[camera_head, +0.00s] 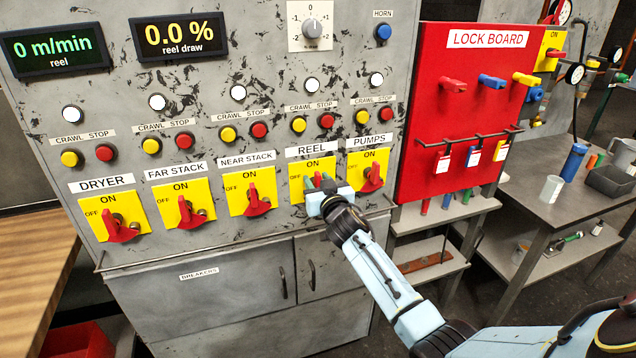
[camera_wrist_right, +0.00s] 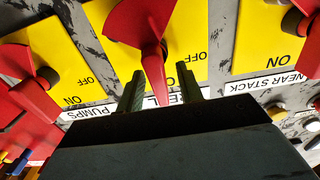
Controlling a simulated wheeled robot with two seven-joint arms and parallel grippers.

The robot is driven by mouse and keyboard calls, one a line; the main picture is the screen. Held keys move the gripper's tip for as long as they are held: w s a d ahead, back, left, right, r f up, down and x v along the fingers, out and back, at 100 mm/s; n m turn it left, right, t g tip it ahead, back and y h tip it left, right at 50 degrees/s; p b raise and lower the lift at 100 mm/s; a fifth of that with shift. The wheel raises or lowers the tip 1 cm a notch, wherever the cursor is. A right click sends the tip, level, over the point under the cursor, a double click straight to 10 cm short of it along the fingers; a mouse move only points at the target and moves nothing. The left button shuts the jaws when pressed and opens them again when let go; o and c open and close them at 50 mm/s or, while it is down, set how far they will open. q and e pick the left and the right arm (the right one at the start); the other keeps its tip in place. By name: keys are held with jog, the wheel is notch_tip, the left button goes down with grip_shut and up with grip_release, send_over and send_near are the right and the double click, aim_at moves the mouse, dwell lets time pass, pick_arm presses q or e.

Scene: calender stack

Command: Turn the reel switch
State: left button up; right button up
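The reel switch (camera_head: 299,185) is a yellow plate with a red handle on the grey panel, under the REEL label (camera_head: 312,150). My right gripper (camera_head: 320,182) is in front of it and hides much of the handle. In the right wrist view, which is upside down, the red handle (camera_wrist_right: 151,45) reaches between the two dark fingers of my right gripper (camera_wrist_right: 158,92). Gaps show between handle and fingers, so the gripper is open around its tip. I cannot tell for sure which position the handle is in. My left gripper is not in view.
The pumps switch (camera_head: 372,175) is close on the right and the near stack switch (camera_head: 252,195) on the left. A rail (camera_head: 180,258) runs below the switches. A red lock board (camera_head: 440,120) stands right of the panel, with a side table (camera_head: 545,200) beyond.

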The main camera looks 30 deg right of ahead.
grip_shut()
jog(key=shift+a+n, duration=0.1)
jog(key=shift+n, duration=0.2)
jog(key=n, duration=0.2)
jog(key=a+n, duration=0.1)
jog(key=n, duration=0.1)
jog(key=shift+w+f+b, duration=0.1)
jog(key=shift+w+b, duration=0.05)
jog(key=shift+b, duration=0.15)
jog(key=shift+w+a+f+n+b, duration=0.1)
jog(key=shift+a+f+n+b, duration=0.2)
jog(key=shift+n, duration=1.95)
jog(key=shift+w+a+f+n+b, duration=0.15)
jog(key=shift+f+n+b, duration=0.25)
jog(key=shift+n, duration=1.8)
jog(key=shift+s+a+f+n+b, duration=0.15)
jog(key=shift+f+n, duration=0.35)
jog(key=shift+n, duration=1.75)
